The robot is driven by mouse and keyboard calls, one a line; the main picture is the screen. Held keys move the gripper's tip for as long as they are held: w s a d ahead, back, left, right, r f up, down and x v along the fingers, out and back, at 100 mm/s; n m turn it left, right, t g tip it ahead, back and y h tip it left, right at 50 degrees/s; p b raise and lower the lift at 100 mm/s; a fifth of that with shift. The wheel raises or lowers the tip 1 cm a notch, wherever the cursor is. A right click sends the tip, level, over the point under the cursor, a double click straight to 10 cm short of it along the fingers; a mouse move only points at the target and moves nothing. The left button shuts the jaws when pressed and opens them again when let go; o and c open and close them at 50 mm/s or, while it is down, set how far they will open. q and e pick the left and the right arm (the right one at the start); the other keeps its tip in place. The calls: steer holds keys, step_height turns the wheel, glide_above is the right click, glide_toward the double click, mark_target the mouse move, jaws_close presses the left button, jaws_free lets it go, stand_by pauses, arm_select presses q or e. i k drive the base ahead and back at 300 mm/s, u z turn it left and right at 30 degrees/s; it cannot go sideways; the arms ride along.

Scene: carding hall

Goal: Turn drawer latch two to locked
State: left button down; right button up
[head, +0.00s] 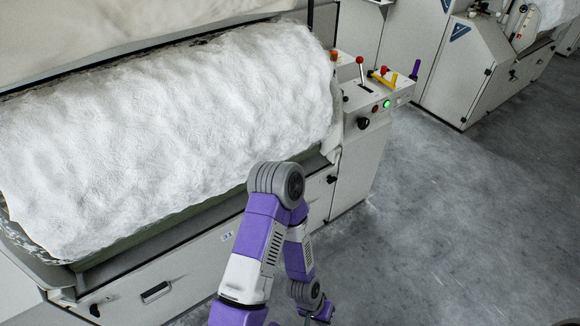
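Two dark latch-like knobs show on the front of the pale carding machine (205,262). One black knob (332,179) is on the panel at the right, below the control box. Another dark knob (95,310) is at the lower left. I cannot tell which is drawer latch two, nor whether either is locked. My purple and white arm rises from the bottom, bends at a grey elbow and reaches down in front of the machine; it seems to be my left. Its wrist end is at the bottom edge, its fingers not clearly visible. My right gripper is out of view.
A recessed handle (156,292) and a small label (227,236) are on the machine front. White fibre (170,120) covers the roll above. Grey floor (450,230) at the right is clear.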

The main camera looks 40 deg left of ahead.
mark_target(331, 179)
steer(key=u, duration=0.5)
steer(key=i, duration=0.45)
steer(key=u, duration=2.9)
steer(key=k, duration=1.05)
steer(key=z, duration=1.15)
steer(key=i, duration=1)
